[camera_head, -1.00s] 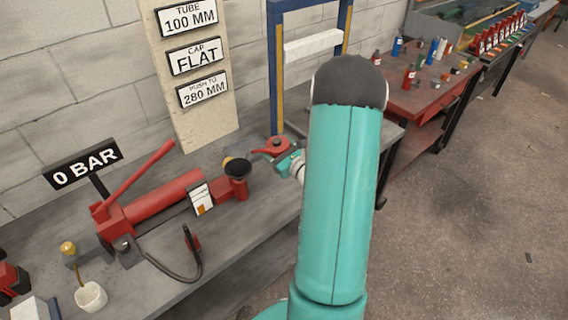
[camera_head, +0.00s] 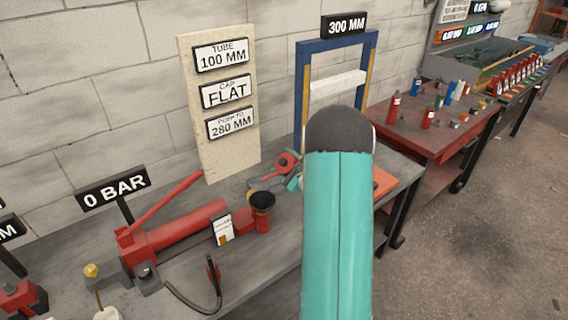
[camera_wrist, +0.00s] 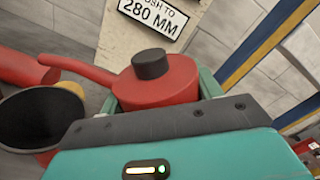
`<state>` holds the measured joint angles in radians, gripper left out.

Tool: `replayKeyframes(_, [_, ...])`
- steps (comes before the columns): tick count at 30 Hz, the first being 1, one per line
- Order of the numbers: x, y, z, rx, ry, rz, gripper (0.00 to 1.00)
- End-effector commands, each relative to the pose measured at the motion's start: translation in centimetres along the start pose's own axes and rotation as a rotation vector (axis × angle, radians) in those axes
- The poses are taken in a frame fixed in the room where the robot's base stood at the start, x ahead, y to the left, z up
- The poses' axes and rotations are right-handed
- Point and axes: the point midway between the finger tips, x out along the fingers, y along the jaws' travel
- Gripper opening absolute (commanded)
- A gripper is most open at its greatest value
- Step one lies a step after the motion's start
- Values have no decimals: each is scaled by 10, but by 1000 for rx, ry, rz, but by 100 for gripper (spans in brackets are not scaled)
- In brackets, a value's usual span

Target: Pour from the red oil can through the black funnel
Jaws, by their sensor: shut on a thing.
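The red oil can (camera_wrist: 165,82) with a black cap is held in my gripper (camera_wrist: 157,96), whose teal jaws close on both sides of it. Its red spout (camera_wrist: 72,66) points left in the wrist view. The can also shows small in the head view (camera_head: 284,162), above and slightly right of the black funnel (camera_head: 262,200). The funnel stands wide mouth up on the right end of the red cylinder (camera_head: 185,228). In the wrist view the dark funnel mouth (camera_wrist: 38,118) is at lower left, below the spout. My arm hides part of the bench.
The grey bench (camera_head: 262,270) carries the cylinder, its lever and a hose. A "0 BAR" sign (camera_head: 112,188) stands at left. A board with three labels (camera_head: 222,150) and a blue press frame (camera_head: 302,90) rise behind. A red table (camera_head: 410,137) stands right, with floor beside it.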

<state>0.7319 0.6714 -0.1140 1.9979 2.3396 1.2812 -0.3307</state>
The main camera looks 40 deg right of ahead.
Motion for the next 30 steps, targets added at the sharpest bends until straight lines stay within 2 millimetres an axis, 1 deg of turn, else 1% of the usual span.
replayKeyframes(3, [0, 2, 0, -63, -2, -1, 26])
replayKeyframes(6, [0, 4, 0, -86, -2, -1, 26])
replayKeyframes(30, [0, 5, 1, -85, -2, -2, 26])
